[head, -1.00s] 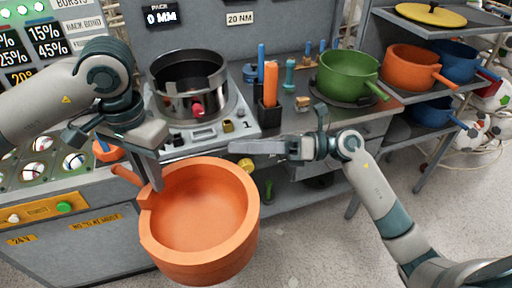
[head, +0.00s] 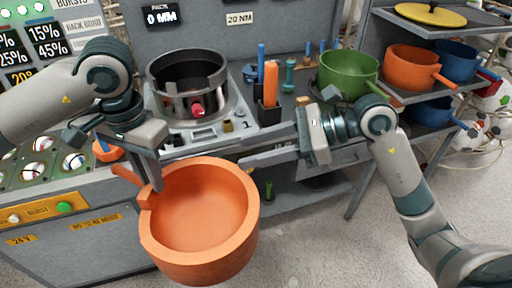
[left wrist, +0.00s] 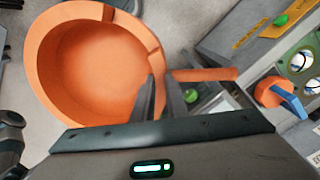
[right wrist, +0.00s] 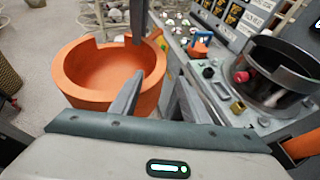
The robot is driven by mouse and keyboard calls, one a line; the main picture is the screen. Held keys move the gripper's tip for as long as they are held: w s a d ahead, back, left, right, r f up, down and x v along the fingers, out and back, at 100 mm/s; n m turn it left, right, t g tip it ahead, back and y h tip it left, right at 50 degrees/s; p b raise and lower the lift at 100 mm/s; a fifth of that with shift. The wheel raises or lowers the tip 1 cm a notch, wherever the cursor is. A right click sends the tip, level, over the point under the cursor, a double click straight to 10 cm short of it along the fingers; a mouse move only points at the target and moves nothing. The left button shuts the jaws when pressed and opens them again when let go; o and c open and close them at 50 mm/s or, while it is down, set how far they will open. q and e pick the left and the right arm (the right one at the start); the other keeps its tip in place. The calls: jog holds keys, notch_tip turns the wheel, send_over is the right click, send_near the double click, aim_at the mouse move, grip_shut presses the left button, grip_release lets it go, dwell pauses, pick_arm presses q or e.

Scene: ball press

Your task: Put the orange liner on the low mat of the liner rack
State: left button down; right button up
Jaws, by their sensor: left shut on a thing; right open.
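The orange liner (head: 200,262) is a large round pan with a stub handle and a rim notch. It hangs in the air in front of the bench. My left gripper (head: 155,185) is shut on it at the wall near the handle. The left wrist view shows the liner (left wrist: 60,75) and my left fingers (left wrist: 161,88) at the handle's base. My right gripper (head: 272,149) is open and empty, right of the liner and above its rim. The liner rack (head: 478,90) stands at the right; a dark patch (head: 398,130) shows on its lower shelf, partly hidden.
A blue liner (head: 428,112) sits on the lower shelf. A second orange liner (head: 408,66) and another blue one (head: 457,60) stand above it, under a yellow lid (head: 430,14). A green liner (head: 347,76) and the black-lined press pot (head: 188,75) are on the bench.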

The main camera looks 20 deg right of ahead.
aim_at(210, 161)
jog(key=x, duration=1.1)
jog(key=shift+w+a+f, duration=0.15)
jog(key=shift+a, duration=0.2)
grip_shut()
pick_arm(q)
jog(key=c, duration=1.7)
grip_release()
jog(key=shift+r, duration=0.1)
notch_tip(210, 161, up, 12)
jog(key=shift+f, duration=0.1)
